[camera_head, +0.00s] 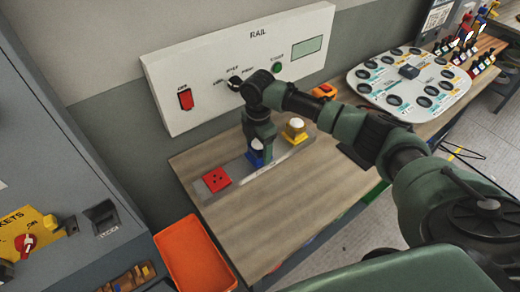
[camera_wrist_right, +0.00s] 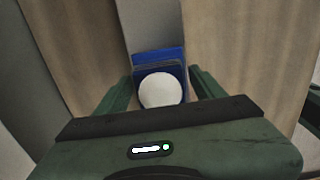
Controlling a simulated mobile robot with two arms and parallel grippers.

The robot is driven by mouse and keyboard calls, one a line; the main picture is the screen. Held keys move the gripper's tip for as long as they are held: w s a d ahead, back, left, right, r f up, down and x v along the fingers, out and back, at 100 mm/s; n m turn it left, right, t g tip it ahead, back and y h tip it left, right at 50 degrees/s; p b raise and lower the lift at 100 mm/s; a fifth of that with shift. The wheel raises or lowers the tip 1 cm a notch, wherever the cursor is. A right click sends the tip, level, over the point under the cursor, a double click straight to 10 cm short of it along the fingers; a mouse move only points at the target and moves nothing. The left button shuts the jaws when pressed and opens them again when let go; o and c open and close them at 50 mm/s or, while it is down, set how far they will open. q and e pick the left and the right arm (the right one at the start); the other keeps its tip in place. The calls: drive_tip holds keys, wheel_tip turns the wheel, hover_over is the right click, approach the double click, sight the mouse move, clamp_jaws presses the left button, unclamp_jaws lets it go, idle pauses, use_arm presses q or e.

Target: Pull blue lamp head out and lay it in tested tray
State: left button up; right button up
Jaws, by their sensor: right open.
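The blue lamp head (camera_wrist_right: 160,91), with a white dome, sits on the grey rail strip between the open fingers of my right gripper (camera_head: 258,150). The fingers stand on either side of it in the right wrist view; whether they touch it I cannot tell. In the head view only a small blue part (camera_head: 256,159) shows below the gripper. An orange tray (camera_head: 165,246) stands low at the table's left front; no label is readable on it, so I cannot tell if it is the tested tray. My left gripper is not in view.
On the same rail are a red block (camera_head: 217,180) with dark holes and a yellow block (camera_head: 295,129) with a white dome. A white RAIL panel (camera_head: 215,62) is on the wall behind. The wooden tabletop (camera_head: 285,205) in front is clear.

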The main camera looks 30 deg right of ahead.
idle(0.4)
drive_tip(key=shift+p, duration=0.4)
clamp_jaws()
drive_tip(key=shift+r, duration=0.1)
drive_tip(key=shift+r+p, duration=2)
drive_tip(key=shift+p, duration=0.25)
drive_tip(key=shift+r+p, duration=0.6)
drive_tip(key=shift+r, duration=0.35)
